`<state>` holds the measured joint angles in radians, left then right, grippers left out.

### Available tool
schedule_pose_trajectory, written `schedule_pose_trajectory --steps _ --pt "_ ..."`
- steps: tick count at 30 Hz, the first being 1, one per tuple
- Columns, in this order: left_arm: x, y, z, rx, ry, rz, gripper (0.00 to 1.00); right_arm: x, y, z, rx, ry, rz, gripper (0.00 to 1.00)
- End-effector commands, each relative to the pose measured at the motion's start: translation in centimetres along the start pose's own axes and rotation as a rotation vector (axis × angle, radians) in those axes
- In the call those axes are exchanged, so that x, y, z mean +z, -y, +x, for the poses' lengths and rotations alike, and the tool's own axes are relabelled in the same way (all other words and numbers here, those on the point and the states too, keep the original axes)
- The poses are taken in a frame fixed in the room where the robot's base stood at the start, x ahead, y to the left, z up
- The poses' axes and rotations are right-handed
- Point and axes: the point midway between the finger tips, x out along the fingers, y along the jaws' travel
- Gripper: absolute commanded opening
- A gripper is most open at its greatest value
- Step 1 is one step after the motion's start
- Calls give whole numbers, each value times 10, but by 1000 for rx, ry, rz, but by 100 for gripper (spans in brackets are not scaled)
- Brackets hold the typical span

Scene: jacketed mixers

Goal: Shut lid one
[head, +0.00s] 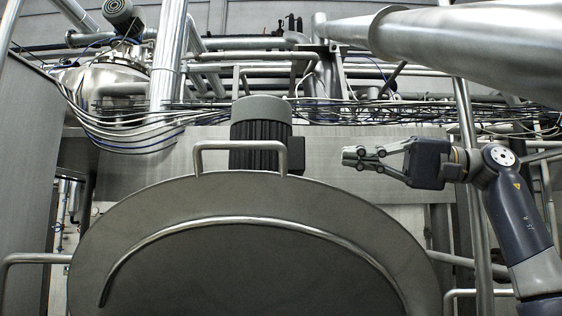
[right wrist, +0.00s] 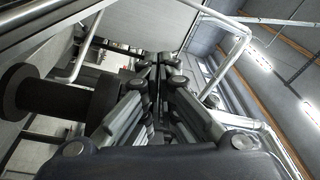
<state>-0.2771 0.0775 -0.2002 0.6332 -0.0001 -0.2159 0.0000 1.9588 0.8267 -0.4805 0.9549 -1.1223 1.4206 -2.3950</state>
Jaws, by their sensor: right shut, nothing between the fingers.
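A large round grey metal lid (head: 170,220) stands raised in front of me in the head view, its broad face towards me and its lower part cut off by the picture edge. A curved metal bar (head: 250,221) arcs across its face. A bent-rod handle (head: 240,145) sits at its top edge. I cannot tell from any marking whether this is lid one. My right gripper (head: 347,157) is shut and empty, to the right of the handle and apart from it, pointing left. Its closed fingers fill the middle of the right wrist view (right wrist: 160,65). My left gripper is not in view.
A dark ribbed motor (head: 260,130) stands behind the handle. Pipes and cable bundles (head: 130,135) run across the back. Metal rails stand at the lower left (head: 35,258) and lower right. In the right wrist view a dark cylinder (right wrist: 40,95) is close on the left.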

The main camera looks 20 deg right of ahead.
Motion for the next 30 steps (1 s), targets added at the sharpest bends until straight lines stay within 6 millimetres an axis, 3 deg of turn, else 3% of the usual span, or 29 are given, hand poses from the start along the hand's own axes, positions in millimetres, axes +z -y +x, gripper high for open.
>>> schedule_pose_trajectory --steps 5,10,15,21,27,30 --pt "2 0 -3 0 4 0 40 14 3 21 25 46 -119 0" --pt "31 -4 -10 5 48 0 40 15 2 41 28 51 -126 0" --pt "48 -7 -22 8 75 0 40 17 2 76 28 52 -124 0" --pt "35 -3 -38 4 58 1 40 18 3 121 26 52 -123 0" --pt "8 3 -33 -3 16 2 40 36 -4 111 28 45 -124 0" --pt "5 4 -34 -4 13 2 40 44 -4 108 26 44 -124 0"
